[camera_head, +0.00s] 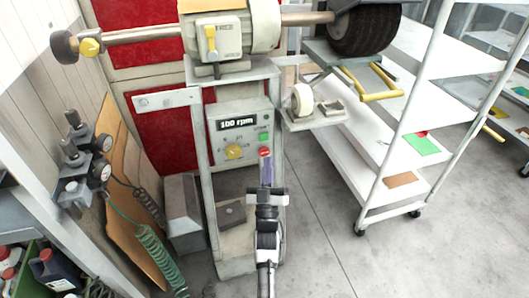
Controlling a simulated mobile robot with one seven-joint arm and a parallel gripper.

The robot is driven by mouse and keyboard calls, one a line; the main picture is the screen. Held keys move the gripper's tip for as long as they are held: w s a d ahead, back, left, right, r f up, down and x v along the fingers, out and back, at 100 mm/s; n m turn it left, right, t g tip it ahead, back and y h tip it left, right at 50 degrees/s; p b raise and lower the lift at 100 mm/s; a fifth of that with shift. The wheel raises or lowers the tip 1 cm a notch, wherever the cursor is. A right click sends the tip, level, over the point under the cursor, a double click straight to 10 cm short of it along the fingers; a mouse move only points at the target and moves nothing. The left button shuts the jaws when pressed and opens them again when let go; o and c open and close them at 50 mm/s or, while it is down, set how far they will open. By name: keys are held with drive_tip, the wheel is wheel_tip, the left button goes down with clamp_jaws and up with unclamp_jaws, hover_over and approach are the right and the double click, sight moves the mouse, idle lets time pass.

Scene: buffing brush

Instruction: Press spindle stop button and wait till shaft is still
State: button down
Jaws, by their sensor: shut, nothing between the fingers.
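The red stop button (265,152) is on the lower right of the grey control panel (228,138), below a green button (264,136). The panel display (238,122) reads 100 rpm, and a yellow dial (233,152) sits at its lower left. My gripper (267,165) is shut and empty, its fingertips just below the red button. I cannot tell whether they touch it. The spindle shaft (308,18) runs across the top, with a dark brush (365,28) at its right. Whether the shaft turns cannot be told from one frame.
A yellow-handled tool rest (378,90) and a small shelf with a white roll (303,98) jut out right of the panel. A white shelf rack (405,130) stands further right. Green coiled hose (155,255) hangs at left. Floor (330,245) at lower right is clear.

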drive_tip(key=s, duration=0.2)
drive_tip(key=s+d, duration=0.1)
drive_tip(key=s, duration=0.1)
drive_tip(key=shift+s+d, duration=0.1)
drive_tip(key=shift+d, duration=0.1)
idle(0.3)
